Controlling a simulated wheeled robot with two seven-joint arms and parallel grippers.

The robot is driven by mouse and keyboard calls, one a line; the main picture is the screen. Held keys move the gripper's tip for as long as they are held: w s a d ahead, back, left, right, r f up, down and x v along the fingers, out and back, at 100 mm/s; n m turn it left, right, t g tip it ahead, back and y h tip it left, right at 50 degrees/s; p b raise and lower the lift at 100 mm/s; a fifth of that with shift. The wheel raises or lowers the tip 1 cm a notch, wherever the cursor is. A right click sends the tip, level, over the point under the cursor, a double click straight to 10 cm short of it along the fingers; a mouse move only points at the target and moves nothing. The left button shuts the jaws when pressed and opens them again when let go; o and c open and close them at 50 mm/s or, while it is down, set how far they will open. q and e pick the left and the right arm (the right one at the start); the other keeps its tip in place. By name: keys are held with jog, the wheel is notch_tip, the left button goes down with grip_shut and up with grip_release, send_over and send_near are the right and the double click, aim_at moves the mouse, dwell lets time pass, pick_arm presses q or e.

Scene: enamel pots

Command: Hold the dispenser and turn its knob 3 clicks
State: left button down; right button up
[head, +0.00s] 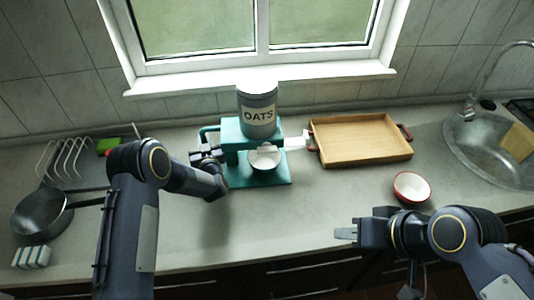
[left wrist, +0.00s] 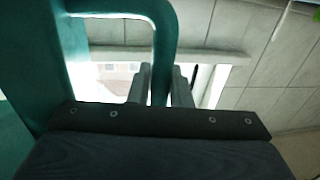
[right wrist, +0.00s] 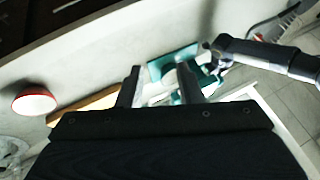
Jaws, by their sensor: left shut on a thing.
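The dispenser is a teal stand (head: 232,134) carrying a grey canister (head: 258,116) labelled OATS, on the counter below the window. A white bowl (head: 264,163) stands on its base under the spout. A white knob (head: 296,142) sticks out at its right side. My left gripper (head: 206,154) is shut on the dispenser's teal handle, on its left side; the left wrist view shows the handle (left wrist: 163,50) between the fingers. My right gripper (head: 345,234) is open and empty above the counter's front edge, to the right of the dispenser and apart from it.
A wooden tray (head: 360,151) lies right of the dispenser, close to the knob. A red-rimmed bowl (head: 412,187) stands near the sink (head: 488,145). A dark pan (head: 42,214), a wire rack (head: 68,158) and a striped sponge (head: 31,257) are at the left. The front middle counter is clear.

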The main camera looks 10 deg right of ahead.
jog(key=shift+o, duration=0.2)
jog(key=w+a+r+n+t+y, duration=0.1)
jog(key=w+a+r+n+t, duration=0.15)
jog(key=w, duration=0.55)
jog(key=w+a+r+n+t, duration=0.1)
jog(key=w+a+n, duration=0.15)
jog(key=w, duration=0.45)
jog(key=n+t+h, duration=0.3)
jog(key=t, duration=0.2)
send_over(266, 153)
jog(key=s+a, duration=0.2)
jog(key=s, duration=0.4)
notch_tip(266, 153, down, 5)
jog(key=s+a+f+n+t+h, duration=0.25)
jog(key=s+f+n+h, duration=0.3)
jog(key=f+h, duration=0.45)
jog(key=shift+n+y, duration=0.3)
jog(key=shift+n, duration=0.25)
jog(key=x, duration=0.4)
jog(key=f+x, duration=0.1)
jog(key=x, duration=0.7)
jog(key=shift+w+a+f, duration=0.1)
jog(key=shift+a+f, duration=0.1)
jog(key=shift+a, duration=0.1)
grip_shut()
